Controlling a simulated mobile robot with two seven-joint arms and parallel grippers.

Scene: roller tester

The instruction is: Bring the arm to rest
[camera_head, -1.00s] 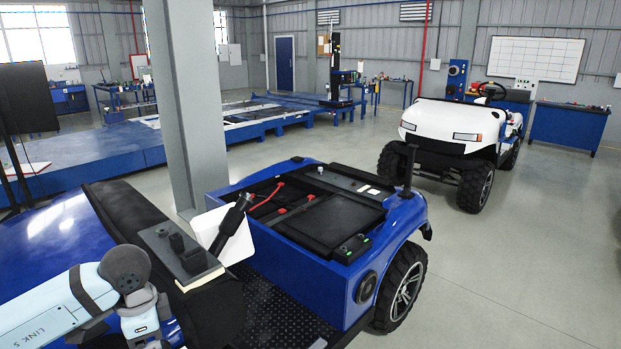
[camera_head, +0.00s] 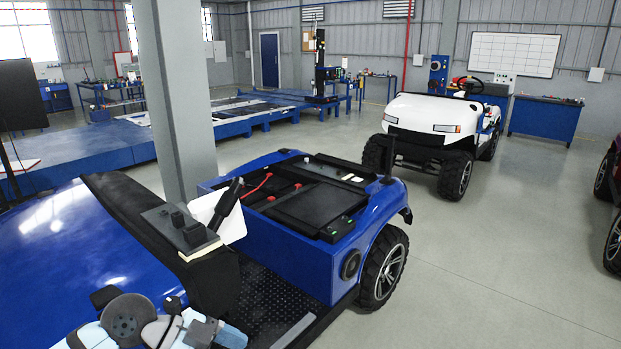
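My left arm shows at the bottom left of the head view, its pale blue and grey links folded low in front of the blue cart (camera_head: 75,235). No gripper fingers can be made out on it; its end runs to the bottom edge of the picture. No part of my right arm or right gripper is in view. The arm appears close to the cart's black seat part and floor, but I cannot tell whether it touches them.
The cart's open rear bay (camera_head: 310,200) holds black parts and red cables. A grey pillar (camera_head: 175,100) stands behind it. A white cart (camera_head: 435,120) is parked at the back right, and a dark red vehicle (camera_head: 608,185) at the right edge. The floor between is clear.

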